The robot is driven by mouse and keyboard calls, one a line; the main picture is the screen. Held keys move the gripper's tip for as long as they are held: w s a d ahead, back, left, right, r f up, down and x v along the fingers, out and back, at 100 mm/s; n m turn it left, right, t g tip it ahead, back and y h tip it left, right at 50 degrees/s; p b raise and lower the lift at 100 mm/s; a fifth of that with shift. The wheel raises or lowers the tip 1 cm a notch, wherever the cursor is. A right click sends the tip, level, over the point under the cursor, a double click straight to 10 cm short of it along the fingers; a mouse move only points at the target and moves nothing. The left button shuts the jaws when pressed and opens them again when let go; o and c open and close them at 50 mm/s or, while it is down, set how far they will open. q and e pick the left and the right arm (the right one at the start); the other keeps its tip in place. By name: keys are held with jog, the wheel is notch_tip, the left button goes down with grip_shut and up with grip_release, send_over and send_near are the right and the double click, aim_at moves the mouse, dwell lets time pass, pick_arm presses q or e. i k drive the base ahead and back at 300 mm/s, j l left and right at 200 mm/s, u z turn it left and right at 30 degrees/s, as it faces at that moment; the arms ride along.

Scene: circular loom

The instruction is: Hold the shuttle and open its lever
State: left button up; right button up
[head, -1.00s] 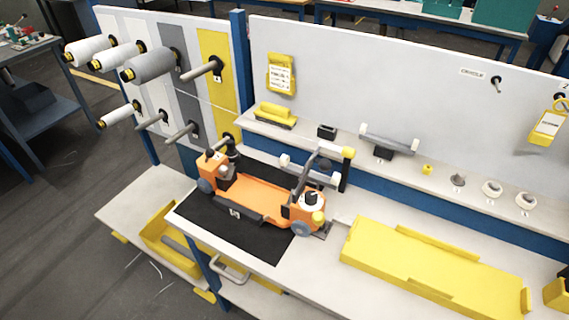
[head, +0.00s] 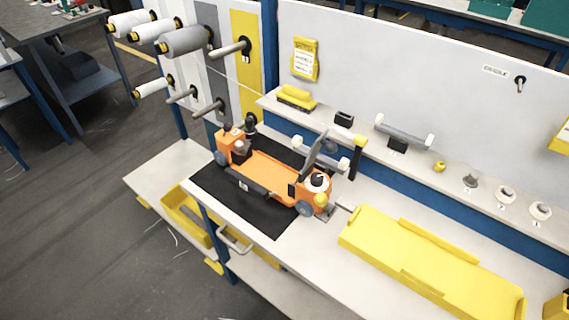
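The orange shuttle (head: 262,174) lies on a black mat (head: 213,185) on the workbench, with a dark unit at its left end and wheels at its ends. A grey lever-like bar (head: 317,148) stands up at a slant near its right end, beside a white round part (head: 318,182) and a yellow knob (head: 320,199). Whether this bar is the task's lever is not certain. Neither of my grippers shows in the head view.
A yellow tray (head: 380,245) lies right of the shuttle. Behind, a shelf holds a roller (head: 402,133), a yellow block (head: 295,98) and small round parts. Spools (head: 184,41) stick out from the rack at upper left. A yellow bin (head: 180,212) sits below the bench.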

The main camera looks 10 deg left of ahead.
aim_at(226, 127)
jog(key=i+j+z, duration=0.2)
jog(key=j, duration=0.25)
jog(key=j+z, duration=0.2)
jog(key=j, duration=0.3)
jog(key=i+j+z, duration=0.2)
jog(key=j, duration=0.3)
jog(key=k, duration=0.05)
